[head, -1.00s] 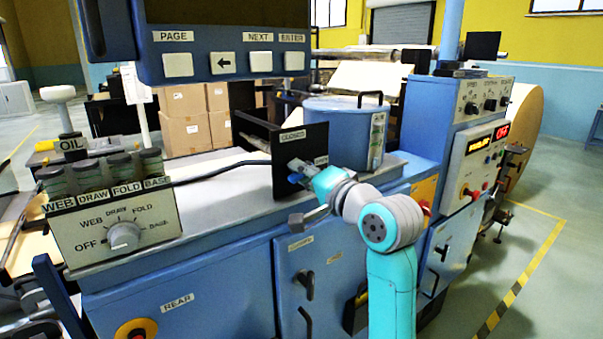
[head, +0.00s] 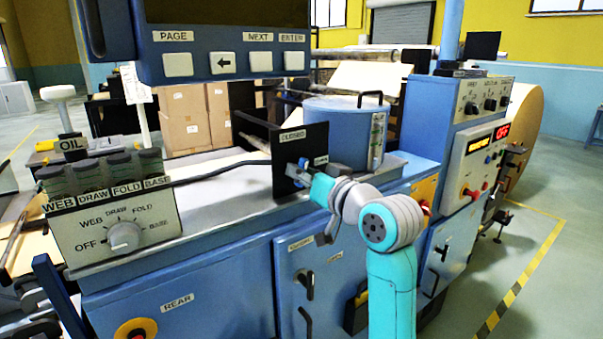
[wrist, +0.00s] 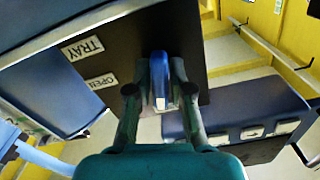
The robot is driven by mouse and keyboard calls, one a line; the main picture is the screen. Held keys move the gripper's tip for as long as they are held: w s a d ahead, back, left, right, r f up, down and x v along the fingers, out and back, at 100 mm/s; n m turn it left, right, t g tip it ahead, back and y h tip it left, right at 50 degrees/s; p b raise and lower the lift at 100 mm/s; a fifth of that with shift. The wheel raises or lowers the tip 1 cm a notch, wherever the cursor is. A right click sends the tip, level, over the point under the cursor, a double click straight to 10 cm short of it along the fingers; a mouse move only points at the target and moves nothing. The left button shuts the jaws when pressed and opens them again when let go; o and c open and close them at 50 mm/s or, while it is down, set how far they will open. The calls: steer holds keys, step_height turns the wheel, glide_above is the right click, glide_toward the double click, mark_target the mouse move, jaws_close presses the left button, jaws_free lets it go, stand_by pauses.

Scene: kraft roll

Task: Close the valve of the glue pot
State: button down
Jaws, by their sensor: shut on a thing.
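The glue pot (head: 345,130) is a blue drum with a black lid handle, standing on the machine top behind a black valve plate (head: 287,180). The plate carries a CLOSED label at its top and another label at its right side. In the wrist view, the plate (wrist: 120,62) shows labels reading TRAY and OPEN. My gripper (head: 307,170) is at the front of the plate. The wrist view shows its two fingers on either side of the blue valve handle (wrist: 159,78), shut on it. In the head view the handle is mostly hidden by my gripper.
A selector box (head: 120,238) with a knob and several oil bottles stands to the left. A control cabinet (head: 470,150) with a red OFF display stands to the right. A button panel (head: 230,50) hangs above. A dark cable (head: 220,170) runs along the machine top.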

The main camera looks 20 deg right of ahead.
steer(key=shift+n, duration=1.4)
steer(key=c, duration=1.1)
jaws_free()
steer(key=shift+c, duration=0.2)
steer(key=shift+s, duration=0.15)
steer(key=v, duration=1.1)
steer(key=shift+s, duration=0.35)
steer(key=shift+d+f, duration=0.1)
steer(key=shift+d, duration=0.05)
